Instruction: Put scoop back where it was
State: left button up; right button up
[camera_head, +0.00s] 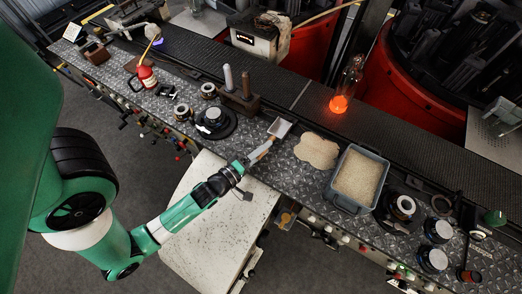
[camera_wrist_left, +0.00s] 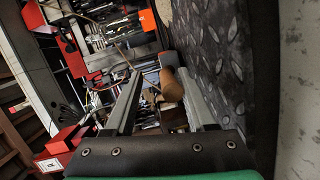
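The scoop (camera_head: 279,128) has a pale metal pan and a brown wooden handle. In the left wrist view the brown handle (camera_wrist_left: 171,88) shows between the two fingers, close to the right one, with a clear gap to the left one. The fingers stand well apart, so the gripper is open. Whether the right finger touches the handle cannot be told. My right gripper is not in view.
A grey bin of pale granules (camera_head: 330,188) and a flat tan pad (camera_head: 316,151) are to the right of the scoop. A round black stand (camera_head: 216,123) and upright rods (camera_head: 228,77) are to the left. A glowing orange glass piece (camera_head: 339,103) stands behind.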

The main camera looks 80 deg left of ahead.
pick_arm(q)
jog(key=shift+r+p, duration=0.35)
jog(key=shift+r, duration=0.05)
jog(key=shift+r+p, duration=0.6)
jog(key=s+d+b, duration=0.2)
jog(key=s, duration=0.1)
jog(key=s+d+f+b, duration=0.1)
jog(key=s+b, duration=0.1)
jog(key=shift+s+d, duration=0.1)
jog(key=shift+s, duration=0.15)
jog(key=v, duration=0.2)
jog(key=r+b+v, duration=0.1)
jog(key=v, duration=0.2)
jog(key=shift+s+d, duration=0.15)
jog(key=shift+s, duration=0.1)
jog(key=o, duration=0.7)
jog(key=p+v, duration=0.7)
jog(key=v, duration=0.4)
jog(key=shift+s+d+r, duration=0.1)
jog(key=shift+s+d, duration=0.1)
jog(key=shift+s, duration=0.05)
